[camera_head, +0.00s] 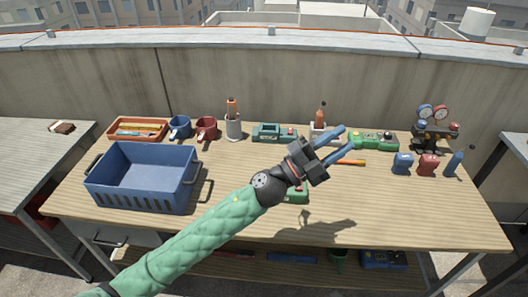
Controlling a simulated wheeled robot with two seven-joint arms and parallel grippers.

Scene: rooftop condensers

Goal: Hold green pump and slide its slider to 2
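My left gripper (347,139) has two blue fingers spread apart with nothing between them. It is above the middle of the table, pointing up and to the right. A green device (296,193) lies on the table below its wrist, partly hidden by my arm. A bright green device (373,141) lies at the back right, just beyond the fingertips, and a teal-green one (274,133) at the back middle. I cannot tell which is the pump, and no slider or its setting can be read. My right gripper is out of view.
A blue crate (146,204) stands on the left of the wooden table (415,215). Mugs (206,129), a red tray (138,128) and bottles line the back. Small blue and red containers (428,165) and a gauge set (434,135) stand right. The front right is clear.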

